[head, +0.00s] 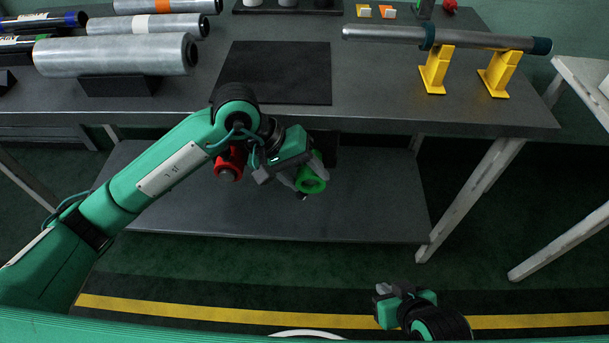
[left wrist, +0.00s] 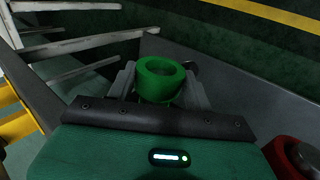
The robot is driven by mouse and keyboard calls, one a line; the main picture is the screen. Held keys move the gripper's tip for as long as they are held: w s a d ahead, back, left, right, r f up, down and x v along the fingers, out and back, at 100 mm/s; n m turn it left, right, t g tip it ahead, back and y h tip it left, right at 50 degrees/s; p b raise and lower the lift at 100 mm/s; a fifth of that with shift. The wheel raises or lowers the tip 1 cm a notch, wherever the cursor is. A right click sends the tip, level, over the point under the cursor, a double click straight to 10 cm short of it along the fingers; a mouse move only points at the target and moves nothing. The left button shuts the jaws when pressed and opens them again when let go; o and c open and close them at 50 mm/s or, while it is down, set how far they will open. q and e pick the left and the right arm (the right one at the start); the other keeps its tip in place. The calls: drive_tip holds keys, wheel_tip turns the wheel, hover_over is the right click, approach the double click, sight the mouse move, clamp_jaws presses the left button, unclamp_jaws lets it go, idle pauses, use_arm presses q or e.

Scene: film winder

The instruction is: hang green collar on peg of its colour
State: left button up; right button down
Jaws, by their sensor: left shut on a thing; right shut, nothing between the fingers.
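The green collar (head: 311,181) is a short, thick ring held in front of the table's near edge, above the lower shelf. It also shows in the left wrist view (left wrist: 160,80), its hole facing that camera. My left gripper (head: 303,178) is shut on it, with a grey finger on either side. Just behind the collar is another bit of green, mostly hidden by the gripper; I cannot tell what it is. A red round piece with a dark end (head: 229,165) sits left of the gripper, partly behind my arm. My right gripper (head: 384,299) is shut and empty, low at the front.
The dark table (head: 400,115) carries film rolls (head: 115,56) at the left, a black mat (head: 277,72) in the middle and a grey bar (head: 480,40) on yellow stands at the right. A lower shelf (head: 340,215) lies beneath. Floor at front right is clear.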

use_arm(q)
drive_tip(key=shift+w+b, duration=0.55)
drive_tip(key=shift+w, duration=0.5)
drive_tip(key=o, duration=1.1)
drive_tip(key=shift+r, duration=0.1)
drive_tip(key=p+v, duration=0.1)
drive_tip(key=v, duration=1.2)
drive_tip(key=shift+a+r+p, duration=0.15)
drive_tip(key=shift+r+p, duration=0.1)
drive_tip(key=shift+p, duration=0.05)
